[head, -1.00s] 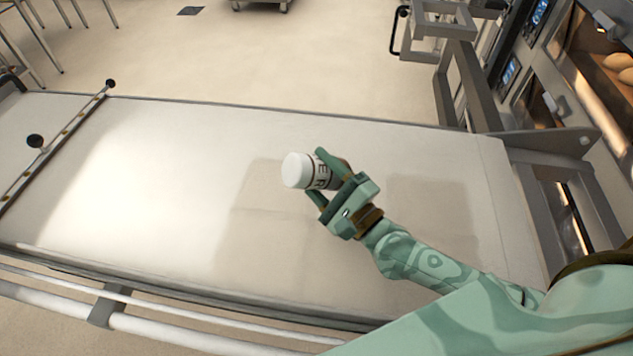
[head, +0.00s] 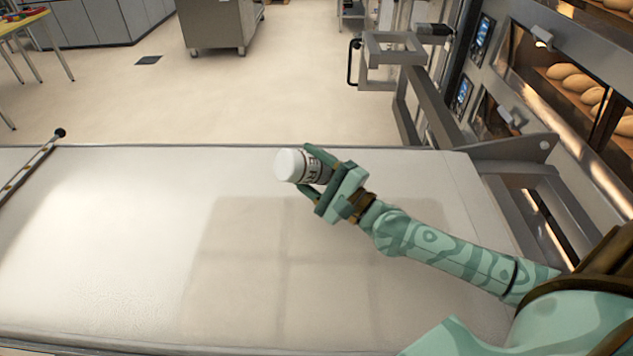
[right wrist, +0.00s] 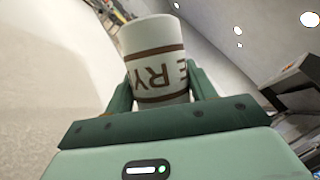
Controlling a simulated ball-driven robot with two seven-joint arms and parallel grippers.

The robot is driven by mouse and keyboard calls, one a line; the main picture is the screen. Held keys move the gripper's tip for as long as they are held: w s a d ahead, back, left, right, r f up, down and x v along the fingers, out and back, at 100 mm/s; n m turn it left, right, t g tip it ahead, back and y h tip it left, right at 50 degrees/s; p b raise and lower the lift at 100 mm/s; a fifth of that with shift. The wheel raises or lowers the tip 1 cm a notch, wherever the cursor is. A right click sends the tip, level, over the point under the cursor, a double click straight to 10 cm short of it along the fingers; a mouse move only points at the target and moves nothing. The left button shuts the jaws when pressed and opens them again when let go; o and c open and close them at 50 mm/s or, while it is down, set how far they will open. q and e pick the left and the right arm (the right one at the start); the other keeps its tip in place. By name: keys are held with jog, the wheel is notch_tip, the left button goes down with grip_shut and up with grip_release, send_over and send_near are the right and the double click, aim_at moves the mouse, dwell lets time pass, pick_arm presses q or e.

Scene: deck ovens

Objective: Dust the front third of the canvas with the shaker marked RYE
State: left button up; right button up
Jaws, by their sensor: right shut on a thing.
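The white shaker (head: 291,166) has a brown band and dark lettering. In the right wrist view the shaker (right wrist: 158,62) shows the letters RY and E. My right gripper (head: 322,176) is shut around its body and holds it tilted, its white end pointing left, above the canvas. The pale canvas (head: 120,240) spans the lower part of the head view. Its left part looks whiter and dusted, while a greyer patch lies below and right of the shaker. The right gripper (right wrist: 160,88) also shows in the wrist view. My left gripper is not in view.
Deck ovens (head: 560,80) with loaves inside stand at the right. A grey metal frame (head: 430,100) joins the canvas's right end. A bar with a black knob (head: 59,133) lies at the left. A steel cabinet (head: 215,25) stands on the open floor behind.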

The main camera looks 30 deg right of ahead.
jog(key=w+b, duration=0.2)
jog(key=w, duration=0.5)
jog(key=d+r+n+g+h+p, duration=0.2)
jog(key=d+n+p, duration=0.4)
jog(key=n+p, duration=0.4)
jog(key=d+r+n+g+h+p, duration=0.3)
jog(key=d+n+h+p, duration=0.2)
jog(key=p, duration=1)
jog(key=d+n, duration=0.2)
jog(key=n, duration=0.2)
jog(key=shift+w+d+n, duration=0.15)
jog(key=shift+w+n, duration=0.1)
jog(key=shift+n, duration=0.15)
dwell(0.3)
